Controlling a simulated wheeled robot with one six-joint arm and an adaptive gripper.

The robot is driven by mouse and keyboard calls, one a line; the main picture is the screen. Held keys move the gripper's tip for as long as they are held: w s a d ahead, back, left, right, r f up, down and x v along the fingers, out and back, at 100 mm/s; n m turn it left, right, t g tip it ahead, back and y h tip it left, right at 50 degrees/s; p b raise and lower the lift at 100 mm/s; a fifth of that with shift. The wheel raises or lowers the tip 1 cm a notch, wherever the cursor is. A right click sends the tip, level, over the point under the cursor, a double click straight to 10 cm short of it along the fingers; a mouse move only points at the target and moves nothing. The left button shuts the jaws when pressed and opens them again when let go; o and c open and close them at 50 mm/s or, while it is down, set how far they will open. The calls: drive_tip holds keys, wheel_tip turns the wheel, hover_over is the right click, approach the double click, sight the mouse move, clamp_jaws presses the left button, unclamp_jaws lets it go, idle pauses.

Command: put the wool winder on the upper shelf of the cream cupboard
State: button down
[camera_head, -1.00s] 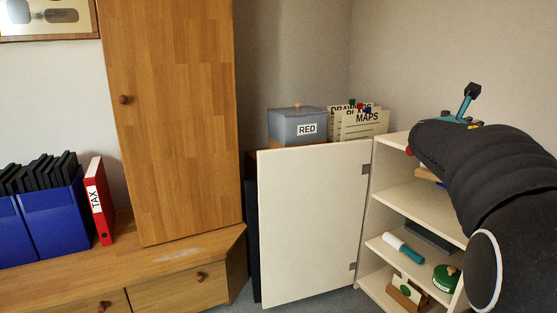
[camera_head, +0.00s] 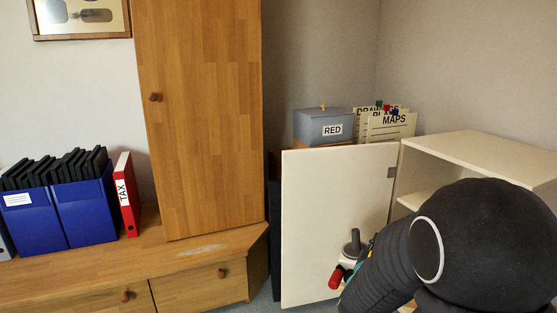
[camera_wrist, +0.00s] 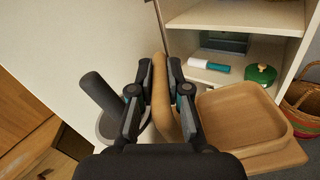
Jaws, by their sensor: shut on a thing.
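My gripper (camera_wrist: 160,88) is shut on an upright tan piece, which I take to be part of the wool winder (camera_wrist: 161,110). A dark post on a pale round base stands beside the fingers at left. In the head view the winder (camera_head: 352,246) shows as a dark grey post, pale body and red end, low in front of the cupboard's open door. My arm hides most of my gripper (camera_head: 364,262) there. The cream cupboard (camera_head: 470,147) is open. Its upper shelf (camera_head: 420,198) shows only at its left; my arm hides the rest.
The open door (camera_head: 335,215) stands left of the cupboard. In the wrist view, a white-and-teal cylinder (camera_wrist: 210,66) and a green lidded pot (camera_wrist: 260,74) are on a lower shelf. A tan tray-like piece (camera_wrist: 240,118) is close right of my gripper. A basket (camera_wrist: 303,100) stands farther right.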

drive_tip(key=a+f+n+t+y, duration=0.1)
drive_tip(key=a+f+n+y, duration=0.1)
drive_tip(key=a+f, duration=0.8)
drive_tip(key=shift+w+a+f+y+p, duration=0.25)
drive_tip(key=shift+w+f+y+p, duration=0.1)
drive_tip(key=shift+f+y, duration=0.55)
